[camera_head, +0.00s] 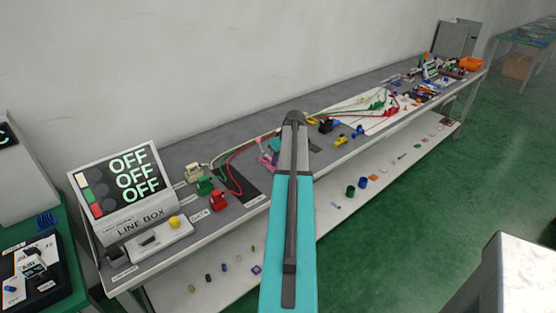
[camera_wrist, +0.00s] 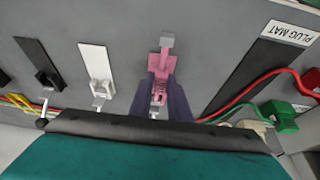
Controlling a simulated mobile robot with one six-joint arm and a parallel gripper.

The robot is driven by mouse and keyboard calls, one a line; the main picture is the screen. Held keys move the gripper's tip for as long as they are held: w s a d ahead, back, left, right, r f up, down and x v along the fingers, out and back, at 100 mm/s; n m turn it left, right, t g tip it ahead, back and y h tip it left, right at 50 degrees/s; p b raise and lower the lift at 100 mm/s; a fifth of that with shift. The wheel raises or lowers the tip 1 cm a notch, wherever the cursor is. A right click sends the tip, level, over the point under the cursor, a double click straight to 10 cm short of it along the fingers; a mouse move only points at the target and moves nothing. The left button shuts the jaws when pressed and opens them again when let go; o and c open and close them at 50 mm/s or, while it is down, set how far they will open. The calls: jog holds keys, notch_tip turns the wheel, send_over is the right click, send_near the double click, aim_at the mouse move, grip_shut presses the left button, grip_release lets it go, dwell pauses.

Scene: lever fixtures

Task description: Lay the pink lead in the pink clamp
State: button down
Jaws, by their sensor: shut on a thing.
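The pink clamp (camera_wrist: 162,66) stands on the grey bench in the middle of the wrist view, with a grey end piece at its top. It also shows in the head view (camera_head: 266,160), partly hidden behind my arm. My gripper (camera_wrist: 161,98) has its dark purple fingers on both sides of the pink clamp's lower part and is shut on a pink piece there. I cannot tell whether this piece is the clamp's lever or the lead's end. I cannot make out the pink lead separately.
A black clamp (camera_wrist: 47,78) and a white clamp (camera_wrist: 99,88) stand to the left in the wrist view. A black plug mat (camera_wrist: 262,75), red and green cables and a green plug (camera_wrist: 281,117) lie right. The line box (camera_head: 125,187) reads OFF three times.

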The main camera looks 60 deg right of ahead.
jog(key=shift+f+b, duration=0.4)
jog(key=shift+f, duration=0.4)
dwell(0.5)
jog(key=c, duration=1.1)
grip_release()
jog(key=shift+r, duration=0.1)
jog(key=shift+r+p, duration=1.65)
jog(key=shift+r, duration=1.75)
jog(key=shift+w, duration=0.1)
